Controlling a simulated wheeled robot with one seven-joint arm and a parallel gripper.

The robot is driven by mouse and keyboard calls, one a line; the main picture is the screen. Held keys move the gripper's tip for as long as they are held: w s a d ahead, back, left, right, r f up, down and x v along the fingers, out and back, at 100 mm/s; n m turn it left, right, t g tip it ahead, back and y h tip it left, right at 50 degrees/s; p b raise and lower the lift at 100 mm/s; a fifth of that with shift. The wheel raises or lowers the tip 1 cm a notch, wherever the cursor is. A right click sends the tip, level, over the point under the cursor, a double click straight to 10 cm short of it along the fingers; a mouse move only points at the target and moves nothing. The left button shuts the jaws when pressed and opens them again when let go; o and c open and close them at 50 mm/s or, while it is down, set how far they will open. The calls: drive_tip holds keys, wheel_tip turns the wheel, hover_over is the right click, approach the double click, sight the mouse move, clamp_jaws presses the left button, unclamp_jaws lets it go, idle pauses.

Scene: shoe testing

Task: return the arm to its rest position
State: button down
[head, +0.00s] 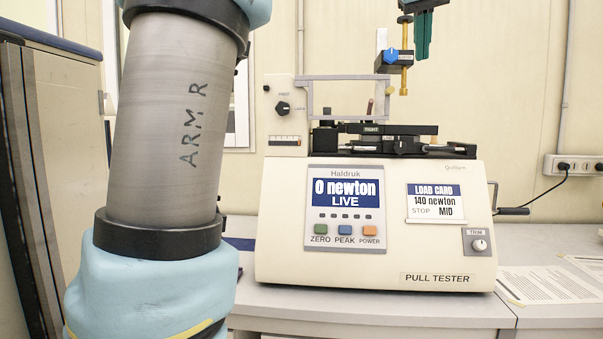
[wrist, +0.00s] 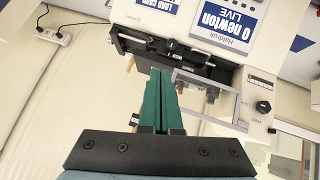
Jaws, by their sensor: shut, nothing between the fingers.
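My arm (head: 170,120) fills the left of the head view as a grey tube marked "ARM R" with light blue joints. The fingers appear apart from the tester; the exact gap cannot be told. The rest of the wrist is out of the head view.
The cream pull tester (head: 375,225) stands on the grey bench, its display reading 0 newton, LIVE. Its load card (head: 435,202) reads 140 newton, STOP MID. Printed sheets (head: 545,284) lie to the right. A wall socket (head: 575,165) holds a plug.

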drive_tip(key=w+a+f+g+y, duration=0.1)
drive_tip(key=a+f, duration=0.4)
drive_tip(key=f, duration=0.5)
drive_tip(key=w+a+f+m+g+y, duration=0.15)
drive_tip(key=a+f, duration=0.35)
drive_tip(key=f, duration=0.5)
drive_tip(key=w+a+f+g, duration=0.15)
drive_tip(key=a+f, duration=0.35)
drive_tip(key=f, duration=0.5)
drive_tip(key=s+a+f+g, duration=0.1)
drive_tip(key=s+a+f, duration=0.6)
drive_tip(key=f, duration=0.3)
drive_tip(key=s+a+f+g, duration=0.1)
drive_tip(key=s+a+f, duration=0.7)
drive_tip(key=f, duration=0.2)
drive_tip(key=shift+a+g+y, duration=0.3)
drive_tip(key=shift+y, duration=0.15)
